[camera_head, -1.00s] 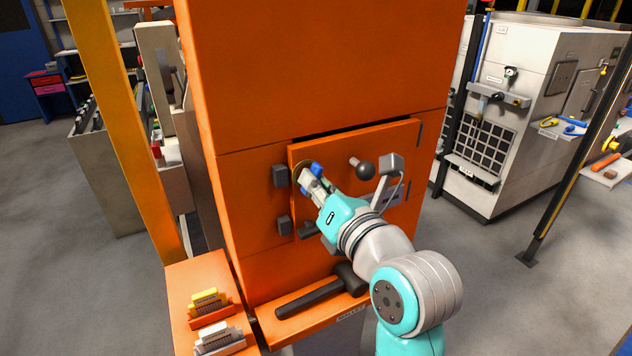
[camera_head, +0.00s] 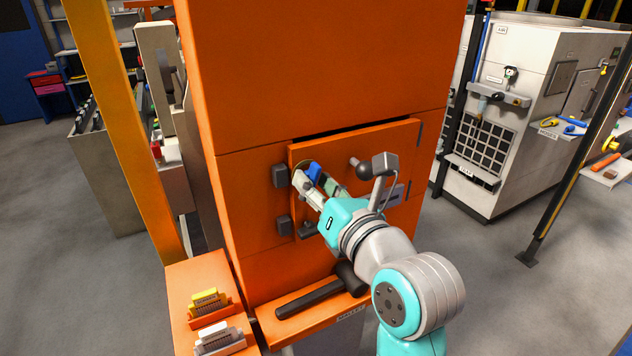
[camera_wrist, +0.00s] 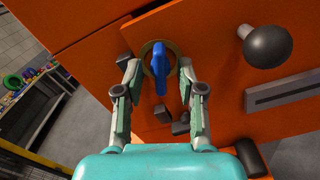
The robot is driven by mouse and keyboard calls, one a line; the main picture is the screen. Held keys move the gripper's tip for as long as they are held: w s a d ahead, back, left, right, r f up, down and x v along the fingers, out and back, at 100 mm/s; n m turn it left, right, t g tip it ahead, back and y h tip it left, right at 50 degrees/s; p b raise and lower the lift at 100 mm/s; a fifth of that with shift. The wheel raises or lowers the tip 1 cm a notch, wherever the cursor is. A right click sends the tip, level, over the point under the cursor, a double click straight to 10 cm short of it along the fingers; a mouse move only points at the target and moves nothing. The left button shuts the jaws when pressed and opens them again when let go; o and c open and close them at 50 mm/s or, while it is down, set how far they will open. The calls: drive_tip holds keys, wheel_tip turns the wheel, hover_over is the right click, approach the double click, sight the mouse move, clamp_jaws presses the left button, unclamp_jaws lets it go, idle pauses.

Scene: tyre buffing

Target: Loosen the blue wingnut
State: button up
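The blue wingnut (camera_wrist: 159,66) sits on a round brass-coloured plate on the orange door (camera_head: 385,146). It also shows in the head view (camera_head: 314,172), partly behind my gripper (camera_head: 318,186). In the wrist view its wings run roughly upright in the picture. My gripper (camera_wrist: 155,72) is open, with one finger on each side of the wingnut. A gap shows between each finger and the wingnut in the wrist view, so it is not gripped. How deep the fingertips reach along the wingnut is hard to tell.
A dark ball knob (camera_wrist: 269,46) stands out from the door right of the wingnut. Dark blocks (camera_head: 280,176) sit at the door's left edge. A black-handled mallet (camera_head: 308,299) lies on the orange shelf below. Brushes (camera_head: 209,306) stand at lower left.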

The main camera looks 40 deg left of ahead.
drive_tip(key=shift+v, duration=2.85)
drive_tip(key=v, duration=0.7)
drive_tip(key=shift+d, duration=0.25)
drive_tip(key=shift+f, duration=0.1)
